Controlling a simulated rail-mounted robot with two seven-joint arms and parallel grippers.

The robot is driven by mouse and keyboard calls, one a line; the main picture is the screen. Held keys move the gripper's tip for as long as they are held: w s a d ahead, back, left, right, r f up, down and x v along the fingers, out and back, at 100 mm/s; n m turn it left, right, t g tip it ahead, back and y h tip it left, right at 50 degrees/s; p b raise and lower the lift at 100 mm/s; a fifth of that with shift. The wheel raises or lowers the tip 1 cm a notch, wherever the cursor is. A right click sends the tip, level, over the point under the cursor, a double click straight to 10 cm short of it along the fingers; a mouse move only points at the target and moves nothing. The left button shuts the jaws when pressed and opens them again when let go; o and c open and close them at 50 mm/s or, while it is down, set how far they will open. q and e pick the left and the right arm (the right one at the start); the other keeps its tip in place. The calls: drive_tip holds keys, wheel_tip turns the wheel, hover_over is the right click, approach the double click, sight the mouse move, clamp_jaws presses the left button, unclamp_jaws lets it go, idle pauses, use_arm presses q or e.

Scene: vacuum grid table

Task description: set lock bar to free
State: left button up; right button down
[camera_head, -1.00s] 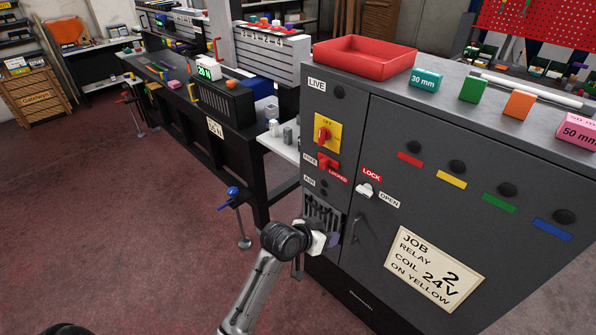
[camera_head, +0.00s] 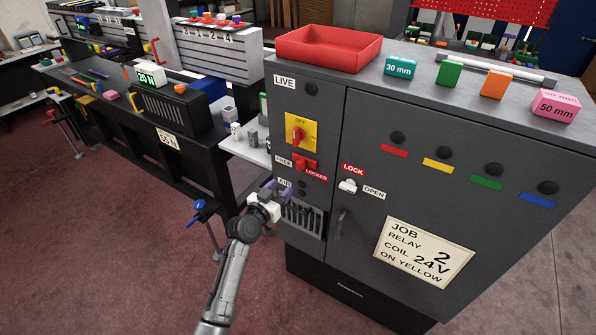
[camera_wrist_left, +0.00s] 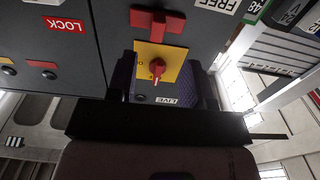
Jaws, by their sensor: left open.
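The red lock bar (camera_head: 303,165) sits on the grey cabinet front, between the white FREE label (camera_head: 283,161) and the red LOCKED label (camera_head: 316,175). In the upside-down wrist view the lock bar (camera_wrist_left: 158,20) lies crosswise near the top edge, with a short stem; I cannot tell its setting for sure. My left gripper (camera_head: 272,193) is open and empty in front of the cabinet, below and left of the bar. In the wrist view its fingers (camera_wrist_left: 164,80) frame the yellow plate with the red OFF switch (camera_wrist_left: 157,68), with the bar beyond them.
The yellow-backed rotary switch (camera_head: 299,132) is just above the bar. A white LOCK/OPEN knob (camera_head: 348,186) and door handle (camera_head: 339,222) are to the right. A vent (camera_head: 303,218) is below. A small shelf with parts (camera_head: 247,150) juts out left of the cabinet.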

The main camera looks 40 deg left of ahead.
sight(298, 170)
use_arm(q)
drive_tip(key=w, duration=0.3)
drive_tip(key=w+b, duration=0.1)
drive_tip(key=w, duration=0.3)
drive_tip(key=w+a+b, duration=0.1)
drive_tip(key=w, duration=0.2)
drive_tip(key=shift+w, duration=0.3)
drive_tip(key=shift+c, duration=0.3)
clamp_jaws()
drive_tip(key=shift+a, duration=0.1)
